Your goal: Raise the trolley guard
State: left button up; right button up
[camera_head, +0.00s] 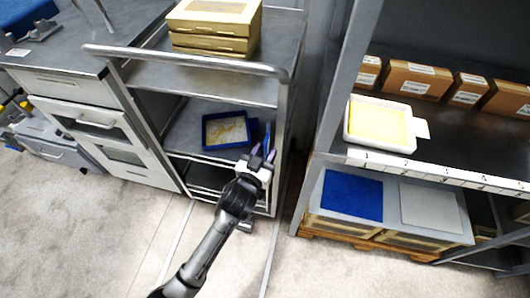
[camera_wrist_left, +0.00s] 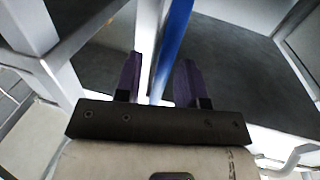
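The grey metal trolley (camera_head: 215,77) stands in the middle of the head view, with a tubular handle rail (camera_head: 185,58) along its top. No part is clearly recognisable as its guard. A narrow blue strip (camera_head: 267,134) is upright at the trolley's right front post; it also shows in the left wrist view (camera_wrist_left: 175,40). My left gripper (camera_head: 263,155) is at this strip, low on the trolley's right side. In the left wrist view its two purple fingers (camera_wrist_left: 158,80) stand apart, with the strip between them and gaps visible. My right gripper is not in view.
Golden boxes (camera_head: 212,25) sit on the trolley's top and a blue tray (camera_head: 205,135) on its middle shelf. A drawer cabinet (camera_head: 90,120) stands left. A rack (camera_head: 440,172) with cartons and a white bin (camera_head: 352,135) stands right. The floor in front is clear.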

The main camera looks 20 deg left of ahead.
aim_at(265, 144)
pick_arm(q)
jog(key=shift+c, duration=0.3)
grip_shut()
jog(key=shift+r+p, duration=0.5)
jog(key=shift+p, duration=0.1)
notch_tip(265, 144, up, 5)
jog(key=p, duration=0.6)
jog(key=shift+f, duration=0.1)
